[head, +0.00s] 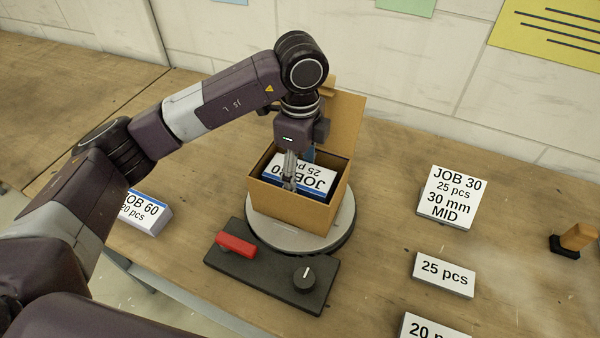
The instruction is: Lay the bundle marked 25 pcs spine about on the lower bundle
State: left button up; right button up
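A bundle with a white label (316,180) lies in an open cardboard box (291,210). Its print reads upside down, "25 pc" and "JOB" with a partly covered number. A blue band runs along its near edge. My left gripper (289,184) points down into the box, its fingers at the label's left part. Whether they grip the bundle or are closed cannot be told. Any lower bundle is hidden. Another bundle (144,210), marked "JOB 60, 20 pcs", lies on the table at left, partly behind my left arm. My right gripper is out of view.
The box stands on a round turntable (338,238), with its flap (345,115) raised. In front is a dark panel (265,275) with a red lever (236,244) and black knob (304,279). Cards (453,197) and a wooden-handled stamp (577,238) are at right.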

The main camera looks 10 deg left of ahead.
aim_at(300, 172)
pick_arm(q)
jog(key=shift+r, duration=0.15)
jog(key=shift+r+p, duration=0.3)
jog(key=shift+p, duration=0.05)
jog(key=shift+w+r, duration=0.1)
jog(key=shift+r, duration=0.2)
notch_tip(300, 172, up, 11)
jog(key=b, duration=0.2)
jog(key=shift+r, duration=0.2)
